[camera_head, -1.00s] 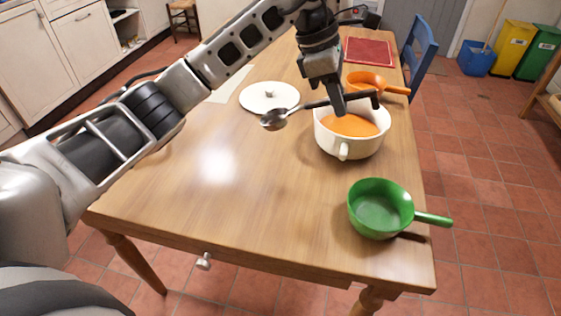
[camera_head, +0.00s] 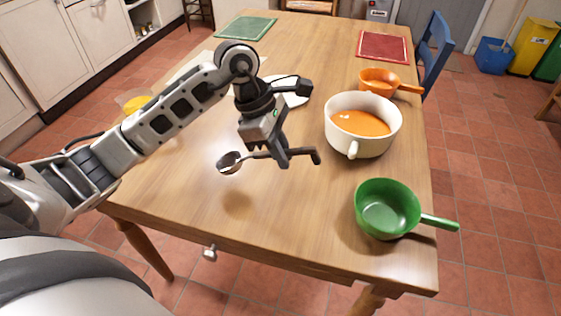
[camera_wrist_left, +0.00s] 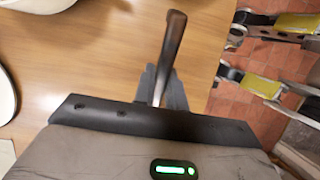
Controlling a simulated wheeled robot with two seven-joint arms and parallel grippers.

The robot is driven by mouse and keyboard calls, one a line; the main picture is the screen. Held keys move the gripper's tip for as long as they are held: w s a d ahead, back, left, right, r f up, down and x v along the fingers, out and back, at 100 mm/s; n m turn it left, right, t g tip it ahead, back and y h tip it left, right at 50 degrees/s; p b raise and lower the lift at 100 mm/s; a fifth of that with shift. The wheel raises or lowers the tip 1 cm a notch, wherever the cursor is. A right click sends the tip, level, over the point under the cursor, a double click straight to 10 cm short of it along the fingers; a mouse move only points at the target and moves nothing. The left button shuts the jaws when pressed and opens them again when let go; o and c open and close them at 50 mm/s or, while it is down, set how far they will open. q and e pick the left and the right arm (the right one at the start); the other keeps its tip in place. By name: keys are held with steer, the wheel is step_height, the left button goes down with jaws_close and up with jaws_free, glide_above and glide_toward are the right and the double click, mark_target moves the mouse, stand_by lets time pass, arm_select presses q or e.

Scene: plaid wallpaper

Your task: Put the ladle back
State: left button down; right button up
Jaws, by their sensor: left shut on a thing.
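My left gripper (camera_head: 283,160) is shut on the handle of the ladle (camera_head: 231,162) and holds it in the air above the wooden table. The ladle's metal bowl points left in the head view, and the dark hooked handle end sticks out to the right. In the left wrist view the dark handle (camera_wrist_left: 172,45) stands out from between the fingers. The white pot (camera_head: 357,147) with orange soup (camera_head: 360,122) stands to the right of the gripper, apart from the ladle. My right gripper is not in view.
A green pan (camera_head: 387,208) stands at the front right of the table (camera_head: 300,228), an orange pan (camera_head: 378,82) behind the pot. A white lid (camera_head: 294,98) lies behind my gripper. Red (camera_head: 384,46) and green (camera_head: 246,28) mats lie farther back. The front middle is clear.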

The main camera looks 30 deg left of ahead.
arm_select(q)
step_height(320, 180, down, 3)
steer(key=shift+s+a+f, duration=0.1)
steer(key=shift+s, duration=0.05)
steer(key=shift+f, duration=0.1)
steer(key=shift+f, duration=0.15)
steer(key=c, duration=1.4)
jaws_free()
steer(key=shift+c, duration=0.2)
